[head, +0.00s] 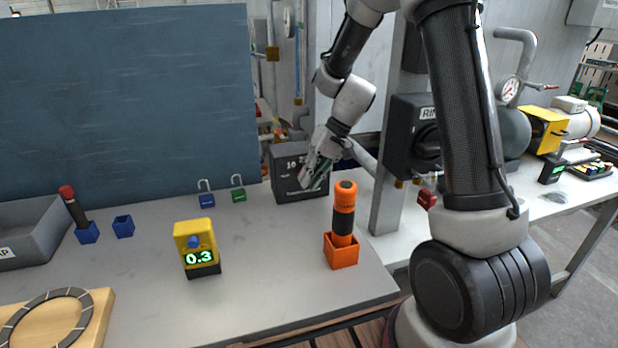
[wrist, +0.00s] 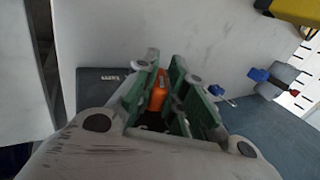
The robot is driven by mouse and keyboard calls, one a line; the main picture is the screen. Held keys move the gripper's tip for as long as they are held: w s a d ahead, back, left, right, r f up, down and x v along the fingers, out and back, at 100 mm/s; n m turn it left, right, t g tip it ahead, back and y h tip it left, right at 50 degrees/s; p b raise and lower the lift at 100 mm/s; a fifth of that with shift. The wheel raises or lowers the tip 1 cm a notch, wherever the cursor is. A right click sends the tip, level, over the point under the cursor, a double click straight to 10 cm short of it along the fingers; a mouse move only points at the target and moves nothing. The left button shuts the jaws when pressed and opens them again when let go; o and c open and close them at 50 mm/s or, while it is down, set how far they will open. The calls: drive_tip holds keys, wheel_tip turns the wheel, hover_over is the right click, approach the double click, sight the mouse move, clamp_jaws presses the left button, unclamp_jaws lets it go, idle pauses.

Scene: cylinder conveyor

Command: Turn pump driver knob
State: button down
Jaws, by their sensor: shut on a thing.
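A dark grey box (head: 288,185) with pale lettering stands at the back of the bench. My gripper (head: 316,177) is at its front face. In the wrist view, my gripper (wrist: 167,100) has its green-padded fingers on either side of an orange part, which looks like a knob (wrist: 158,92), and is shut on it. The fingers hide the knob in the head view, so its angle cannot be read. Part of the box also shows behind the fingers in the wrist view (wrist: 92,88).
An orange and black cylinder (head: 344,212) stands upright in an orange holder (head: 342,252), in front of the box. A yellow meter (head: 196,240) reads 0.3. Blue (head: 207,201) and green (head: 238,196) padlocks lie left of the box. The bench centre is mostly clear.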

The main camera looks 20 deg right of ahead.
drive_tip(key=shift+y, duration=0.8)
drive_tip(key=shift+d, duration=0.1)
drive_tip(key=c, duration=1.5)
unclamp_jaws()
wheel_tip(320, 180, up, 10)
